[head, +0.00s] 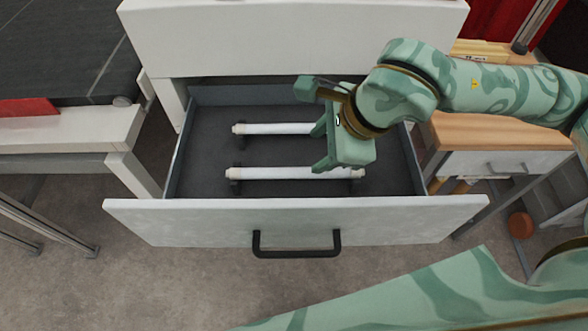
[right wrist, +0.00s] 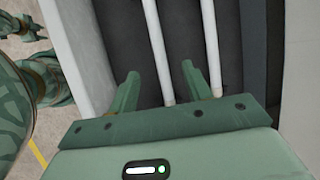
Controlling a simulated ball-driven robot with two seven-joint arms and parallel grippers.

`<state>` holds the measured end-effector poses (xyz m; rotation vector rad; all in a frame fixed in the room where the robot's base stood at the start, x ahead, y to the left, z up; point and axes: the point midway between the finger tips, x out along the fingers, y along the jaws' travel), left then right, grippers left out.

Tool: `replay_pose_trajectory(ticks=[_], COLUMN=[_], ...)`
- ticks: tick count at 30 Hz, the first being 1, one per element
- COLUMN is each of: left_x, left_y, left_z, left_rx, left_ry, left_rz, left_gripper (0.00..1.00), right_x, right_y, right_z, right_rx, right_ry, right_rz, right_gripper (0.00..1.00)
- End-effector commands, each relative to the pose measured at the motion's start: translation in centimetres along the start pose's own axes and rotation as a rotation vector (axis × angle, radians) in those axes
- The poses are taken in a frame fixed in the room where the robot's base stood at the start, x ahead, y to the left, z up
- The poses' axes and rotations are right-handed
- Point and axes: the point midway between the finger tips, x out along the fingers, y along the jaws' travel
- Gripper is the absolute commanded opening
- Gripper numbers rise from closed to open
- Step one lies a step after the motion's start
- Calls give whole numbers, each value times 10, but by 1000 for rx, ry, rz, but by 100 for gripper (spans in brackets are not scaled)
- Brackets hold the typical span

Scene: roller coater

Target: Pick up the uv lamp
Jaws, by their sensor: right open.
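Two slim white tube lamps lie crosswise on dark holders in the open drawer (head: 200,185): a rear lamp (head: 275,129) and a front lamp (head: 285,173). In the right wrist view the front lamp (right wrist: 155,45) and rear lamp (right wrist: 211,45) run upward side by side. My right gripper (head: 318,147) is open and empty above the right part of the drawer, hiding the rear lamp's right end. In the right wrist view its fingers (right wrist: 158,69) appear on either side of the front lamp, with one finger between the two lamps.
The drawer's white front (head: 400,220) has a black handle (head: 297,250). The white cabinet body (head: 290,35) overhangs the drawer's back. A wooden-topped unit (head: 490,132) stands to the right, and a dark belt surface (head: 65,60) is at the left.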

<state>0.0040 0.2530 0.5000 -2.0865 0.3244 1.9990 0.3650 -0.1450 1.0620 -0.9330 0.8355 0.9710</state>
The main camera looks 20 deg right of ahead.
Motion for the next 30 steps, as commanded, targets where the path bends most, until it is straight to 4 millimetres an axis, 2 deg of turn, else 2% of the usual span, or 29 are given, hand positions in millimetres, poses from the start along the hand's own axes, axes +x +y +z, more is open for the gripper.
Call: replay_pose_trajectory(ticks=[1, 6, 14, 21, 24, 30], left_x=[4, 10, 14, 22, 23, 23], left_y=[1, 2, 2, 3, 3, 2], left_z=[2, 5, 5, 6, 5, 4], left_rx=[0, 1, 2, 2, 2, 2], left_ry=[-5, -10, -10, -13, -12, -10], left_rz=[1, 3, 4, 6, 6, 5], left_gripper=[36, 36, 36, 36, 36, 36], right_x=[16, 52, 76, 114, 120, 120], right_y=[2, 2, 2, 5, 5, 5], right_z=[-1, 0, 1, 2, 2, 2], right_rx=[2, 1, 0, 1, 0, -1], right_ry=[2, -1, -2, -2, -3, -3], right_rz=[6, 4, 4, 4, 4, 2], right_gripper=[49, 49, 49, 49, 49, 49])
